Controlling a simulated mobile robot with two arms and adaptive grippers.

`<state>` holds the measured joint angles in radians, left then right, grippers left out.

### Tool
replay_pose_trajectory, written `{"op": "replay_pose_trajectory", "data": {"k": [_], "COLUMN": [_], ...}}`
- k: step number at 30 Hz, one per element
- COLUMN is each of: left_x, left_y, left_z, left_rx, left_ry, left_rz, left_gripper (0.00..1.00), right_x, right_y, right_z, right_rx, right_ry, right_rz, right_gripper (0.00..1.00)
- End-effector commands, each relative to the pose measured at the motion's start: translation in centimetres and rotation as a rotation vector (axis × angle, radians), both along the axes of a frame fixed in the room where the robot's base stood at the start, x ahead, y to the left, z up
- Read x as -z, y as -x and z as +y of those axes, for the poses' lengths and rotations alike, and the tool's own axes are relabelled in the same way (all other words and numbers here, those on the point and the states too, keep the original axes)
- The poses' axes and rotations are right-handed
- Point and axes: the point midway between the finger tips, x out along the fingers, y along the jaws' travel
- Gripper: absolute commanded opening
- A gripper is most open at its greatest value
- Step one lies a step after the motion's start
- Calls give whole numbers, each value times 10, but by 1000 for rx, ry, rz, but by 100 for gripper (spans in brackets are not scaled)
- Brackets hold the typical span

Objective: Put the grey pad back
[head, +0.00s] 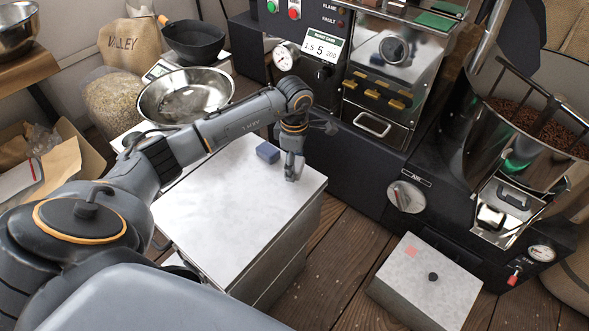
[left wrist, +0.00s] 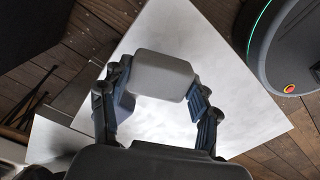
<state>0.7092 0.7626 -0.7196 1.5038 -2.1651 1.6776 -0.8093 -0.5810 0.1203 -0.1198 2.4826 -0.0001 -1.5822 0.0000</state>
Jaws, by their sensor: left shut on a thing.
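My left gripper (head: 293,168) is over the right part of the white-topped cabinet (head: 222,215). In the left wrist view, its fingers (left wrist: 158,92) are shut on a grey pad (left wrist: 163,75) with rounded corners. In the head view the gripper mostly hides the pad, and I cannot tell whether it touches the cabinet top. A blue block (head: 267,152) sits on the cabinet top just left of the gripper. My right gripper is not in view.
The black roaster (head: 345,150) rises behind the cabinet. A steel bowl (head: 185,95) stands behind my arm. The cabinet top's front is clear.

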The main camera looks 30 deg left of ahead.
Motion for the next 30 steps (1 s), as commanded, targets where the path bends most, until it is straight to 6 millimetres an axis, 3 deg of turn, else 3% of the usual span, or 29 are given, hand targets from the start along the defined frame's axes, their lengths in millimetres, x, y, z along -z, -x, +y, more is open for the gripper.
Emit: {"op": "replay_pose_trajectory", "data": {"k": [3,14,15,18,30], "left_x": [20,23,24,23,17], "left_y": [1,0,1,1,0], "left_z": [-1,0,0,0,-1], "left_rx": [1,1,1,1,1], "left_ry": [2,-1,-1,0,1], "left_rz": [3,1,1,1,0], "left_gripper": [32,32,63,84,84], "right_x": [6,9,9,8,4], "right_y": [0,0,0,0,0], "right_z": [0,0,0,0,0], "right_rx": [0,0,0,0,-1], "right_ry": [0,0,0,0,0], "right_rz": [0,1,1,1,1], "right_gripper": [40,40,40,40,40]}}
